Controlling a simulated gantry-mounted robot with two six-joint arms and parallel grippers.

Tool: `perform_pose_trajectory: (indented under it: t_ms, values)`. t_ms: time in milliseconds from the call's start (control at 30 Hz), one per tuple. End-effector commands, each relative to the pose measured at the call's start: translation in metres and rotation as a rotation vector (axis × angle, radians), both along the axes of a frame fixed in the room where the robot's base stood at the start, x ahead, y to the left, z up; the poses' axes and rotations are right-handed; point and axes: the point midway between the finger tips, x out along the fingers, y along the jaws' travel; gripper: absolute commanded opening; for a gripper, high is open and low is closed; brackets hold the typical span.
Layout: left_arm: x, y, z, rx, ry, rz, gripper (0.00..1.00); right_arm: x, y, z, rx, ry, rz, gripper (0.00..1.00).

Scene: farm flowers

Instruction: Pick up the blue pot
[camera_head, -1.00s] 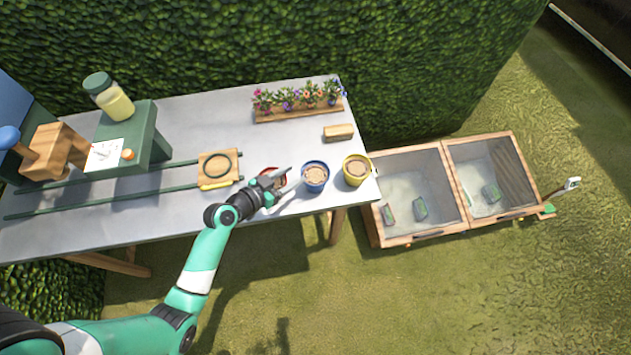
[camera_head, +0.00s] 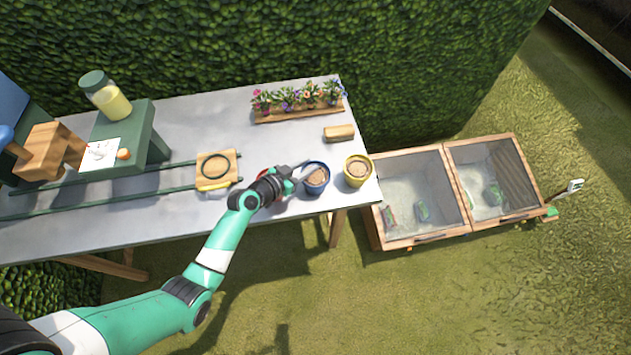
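The blue pot (camera_head: 316,186), filled with brown soil, stands upright near the table's front edge, right of the middle. My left gripper (camera_head: 299,176) is at its left side, low over the table. A pale finger reaches toward the pot's far-left rim. I cannot tell whether it touches, or whether the fingers are apart. A red pot (camera_head: 280,170) is mostly hidden behind the gripper. A yellow pot (camera_head: 357,173) with soil stands close to the right of the blue pot. My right gripper is not in view.
The grey table (camera_head: 200,119) has free room behind the pots. A wooden block (camera_head: 339,133) and a flower planter (camera_head: 300,111) are farther back. A wooden board with a dark ring (camera_head: 214,171) lies to the left. Wooden cold frames (camera_head: 456,225) stand right of the table.

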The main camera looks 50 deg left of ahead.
Motion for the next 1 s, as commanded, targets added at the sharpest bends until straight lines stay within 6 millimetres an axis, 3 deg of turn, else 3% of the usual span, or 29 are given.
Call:
perform_pose_trajectory:
  t_ms: [33,167,1000]
  values:
    - [-0.0001,0.0,-0.0001,0.0,0.0,0.0,0.22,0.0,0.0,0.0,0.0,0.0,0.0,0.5]
    - [-0.0002,0.0,0.0,0.0,0.0,0.0,0.0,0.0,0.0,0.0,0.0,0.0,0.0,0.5]
    - [-0.0005,-0.0001,-0.0007,0.0,0.001,0.0,0.0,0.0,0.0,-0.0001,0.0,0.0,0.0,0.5]
